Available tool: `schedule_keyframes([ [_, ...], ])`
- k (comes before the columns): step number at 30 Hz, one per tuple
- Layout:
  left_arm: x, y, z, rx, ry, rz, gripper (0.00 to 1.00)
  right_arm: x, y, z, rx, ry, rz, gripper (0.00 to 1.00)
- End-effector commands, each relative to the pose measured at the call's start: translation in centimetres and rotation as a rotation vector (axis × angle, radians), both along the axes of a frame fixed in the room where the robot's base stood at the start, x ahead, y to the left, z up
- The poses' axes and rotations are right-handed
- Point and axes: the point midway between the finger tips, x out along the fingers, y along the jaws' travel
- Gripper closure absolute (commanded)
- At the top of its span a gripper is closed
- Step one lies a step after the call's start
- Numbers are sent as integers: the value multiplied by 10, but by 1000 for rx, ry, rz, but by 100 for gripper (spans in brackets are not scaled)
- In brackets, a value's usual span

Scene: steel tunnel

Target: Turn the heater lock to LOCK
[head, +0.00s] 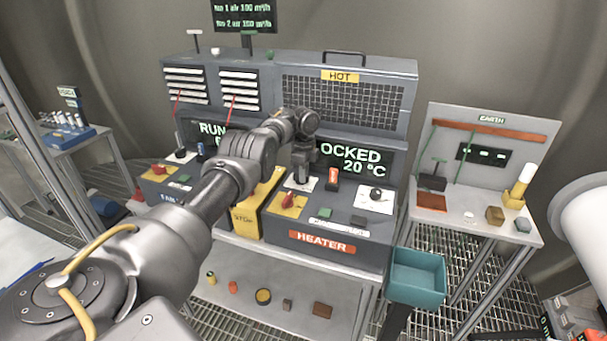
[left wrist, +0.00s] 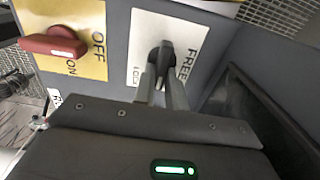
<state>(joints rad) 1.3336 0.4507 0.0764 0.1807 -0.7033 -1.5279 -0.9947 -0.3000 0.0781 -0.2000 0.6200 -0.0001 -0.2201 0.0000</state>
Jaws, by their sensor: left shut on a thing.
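The heater lock is a black knob (left wrist: 164,57) on a white plate (left wrist: 143,37) in the left wrist view. The plate reads FREE on the right and LOCK, partly covered, at the lower left. My left gripper (left wrist: 163,82) is shut on the knob, a finger on each side. In the head view my left gripper (head: 302,178) reaches down onto the HEATER panel (head: 320,243) and hides the knob. The heater display (head: 362,160) shows "OCKED" and 20 °C; its left part is behind my arm. My right gripper is not in view.
A red knob (head: 288,200) on a yellow plate, a red-topped switch (head: 333,178) and another black knob (head: 376,194) are close around the gripper. A yellow STOP block (head: 247,218) stands left of the panel.

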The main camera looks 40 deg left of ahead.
Motion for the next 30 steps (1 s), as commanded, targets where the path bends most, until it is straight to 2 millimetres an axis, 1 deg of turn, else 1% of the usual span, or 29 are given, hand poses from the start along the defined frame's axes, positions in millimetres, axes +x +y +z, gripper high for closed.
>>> schedule_keyframes([
  [13,1,-1,1,-1,-3,-11,100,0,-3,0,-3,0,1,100],
  [14,1,-1,1,-1,-3,-11,83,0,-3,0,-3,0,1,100],
  [18,0,0,1,0,-2,-10,65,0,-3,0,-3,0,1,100],
  [26,0,0,1,-1,-1,-9,65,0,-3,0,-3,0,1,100],
  [29,0,0,5,-1,-1,-9,65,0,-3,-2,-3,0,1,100],
  [30,0,0,9,-1,-1,-9,65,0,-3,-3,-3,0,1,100],
])
